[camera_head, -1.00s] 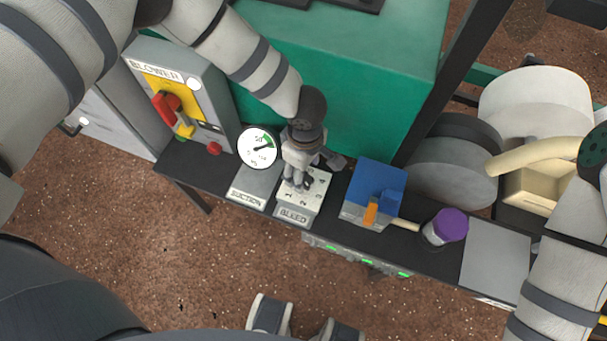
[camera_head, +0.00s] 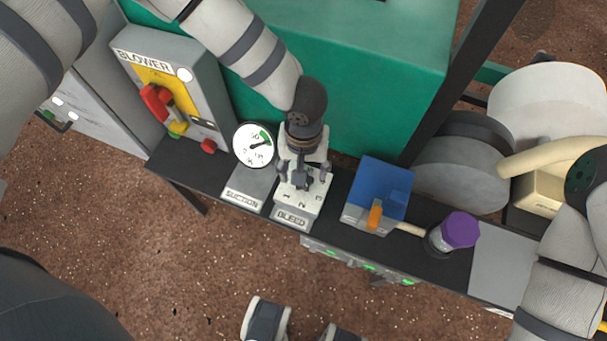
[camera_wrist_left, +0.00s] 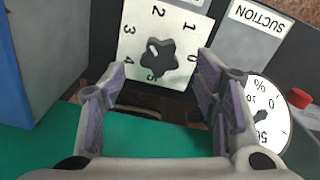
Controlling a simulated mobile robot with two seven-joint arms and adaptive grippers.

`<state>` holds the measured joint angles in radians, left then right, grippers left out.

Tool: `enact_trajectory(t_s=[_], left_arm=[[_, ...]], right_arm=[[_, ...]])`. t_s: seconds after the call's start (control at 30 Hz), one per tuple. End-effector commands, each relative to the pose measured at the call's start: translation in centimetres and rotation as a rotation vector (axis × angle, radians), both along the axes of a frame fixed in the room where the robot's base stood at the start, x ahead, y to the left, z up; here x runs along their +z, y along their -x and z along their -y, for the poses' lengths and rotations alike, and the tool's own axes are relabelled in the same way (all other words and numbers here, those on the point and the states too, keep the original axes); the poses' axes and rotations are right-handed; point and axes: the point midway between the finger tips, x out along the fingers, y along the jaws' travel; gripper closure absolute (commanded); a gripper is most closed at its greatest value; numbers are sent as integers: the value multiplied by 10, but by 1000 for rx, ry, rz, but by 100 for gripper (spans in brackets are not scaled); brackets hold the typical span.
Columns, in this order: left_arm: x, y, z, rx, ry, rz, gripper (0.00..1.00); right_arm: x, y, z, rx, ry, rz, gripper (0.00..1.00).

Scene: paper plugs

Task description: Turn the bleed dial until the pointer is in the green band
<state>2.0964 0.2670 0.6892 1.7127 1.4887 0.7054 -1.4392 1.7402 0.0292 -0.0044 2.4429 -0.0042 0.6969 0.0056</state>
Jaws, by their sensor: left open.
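The bleed dial is a dark lobed knob (camera_wrist_left: 158,55) on a white plate (camera_wrist_left: 185,30) numbered from 0 to 5 in the left wrist view. In the head view the BLEED box (camera_head: 292,212) shows, its knob largely hidden by my gripper. My left gripper (camera_head: 303,170) is open over the box. In the wrist view its fingers (camera_wrist_left: 163,88) are spread and the knob lies beyond them, apparently untouched.
A blower switch box (camera_head: 173,95) with a red handle stands left of the gauge. A blue box (camera_head: 378,190) with an orange lever and a purple-capped part (camera_head: 460,230) stand to the right. A green housing (camera_head: 360,60) rises behind.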

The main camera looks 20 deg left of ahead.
Motion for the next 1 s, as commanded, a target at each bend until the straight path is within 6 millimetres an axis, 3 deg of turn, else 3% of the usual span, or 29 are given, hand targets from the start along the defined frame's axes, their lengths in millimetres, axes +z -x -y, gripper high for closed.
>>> enact_trajectory(t_s=[0.63,0.87,0.9,1.0], left_arm=[[-40,1,0,1,0,-3,43],[-40,0,0,2,0,0,43],[-40,0,0,2,0,0,46],[-40,0,0,2,0,0,68]], right_arm=[[-20,13,0,0,0,-39,60],[-20,13,0,0,0,-40,60],[-20,13,0,0,0,-40,60],[-20,13,0,0,0,-40,60]])
